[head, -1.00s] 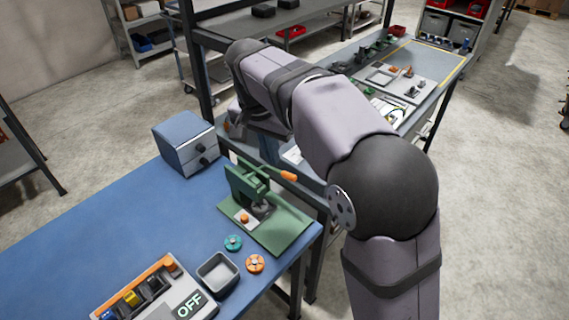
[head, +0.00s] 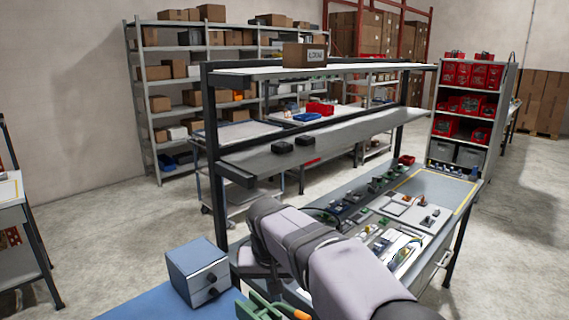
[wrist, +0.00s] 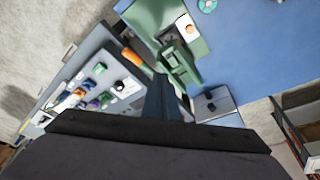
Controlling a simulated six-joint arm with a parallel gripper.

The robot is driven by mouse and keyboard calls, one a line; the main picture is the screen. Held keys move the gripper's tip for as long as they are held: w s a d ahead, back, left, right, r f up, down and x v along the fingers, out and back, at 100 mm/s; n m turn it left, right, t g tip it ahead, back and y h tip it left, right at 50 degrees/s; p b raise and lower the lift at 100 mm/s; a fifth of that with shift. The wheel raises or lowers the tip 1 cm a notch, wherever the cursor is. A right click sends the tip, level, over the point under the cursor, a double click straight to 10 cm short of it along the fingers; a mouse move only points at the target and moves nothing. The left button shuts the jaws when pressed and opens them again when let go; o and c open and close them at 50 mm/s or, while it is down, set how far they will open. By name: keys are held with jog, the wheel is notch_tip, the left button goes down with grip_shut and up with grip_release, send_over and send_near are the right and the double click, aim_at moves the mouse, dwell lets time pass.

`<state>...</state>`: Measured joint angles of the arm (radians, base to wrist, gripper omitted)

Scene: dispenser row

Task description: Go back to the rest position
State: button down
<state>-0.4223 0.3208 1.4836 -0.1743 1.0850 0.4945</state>
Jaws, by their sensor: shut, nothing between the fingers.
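In the wrist view, the closed fingers of my gripper (wrist: 163,88) show as a narrow dark shape above the wide dark gripper body, with nothing between them. They point toward the gap between the green press (wrist: 180,65) and a panel with coloured parts (wrist: 88,88). The green press also shows at the bottom edge of the head view (head: 258,309).
A blue-grey box with dark knobs (head: 197,272) stands on the blue table (head: 150,303), near my arm. Behind the arm is a bench with a tray and small parts (head: 405,207), under a two-level shelf frame (head: 320,140). Storage shelves line the back wall.

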jog(key=s+d+f+n+g, duration=0.1)
jog(key=s+d+f+n, duration=0.1)
jog(key=s+f, duration=0.45)
jog(key=s+d+f+n+g, duration=0.1)
jog(key=s+d+f+n, duration=0.15)
jog(key=s+f, duration=0.4)
jog(key=s+d+f+m+g, duration=0.1)
jog(key=s+d+m, duration=0.3)
jog(key=s+d, duration=0.7)
jog(key=shift+s+d+f, duration=0.25)
jog(key=shift+d+f, duration=0.35)
jog(key=shift+d, duration=0.05)
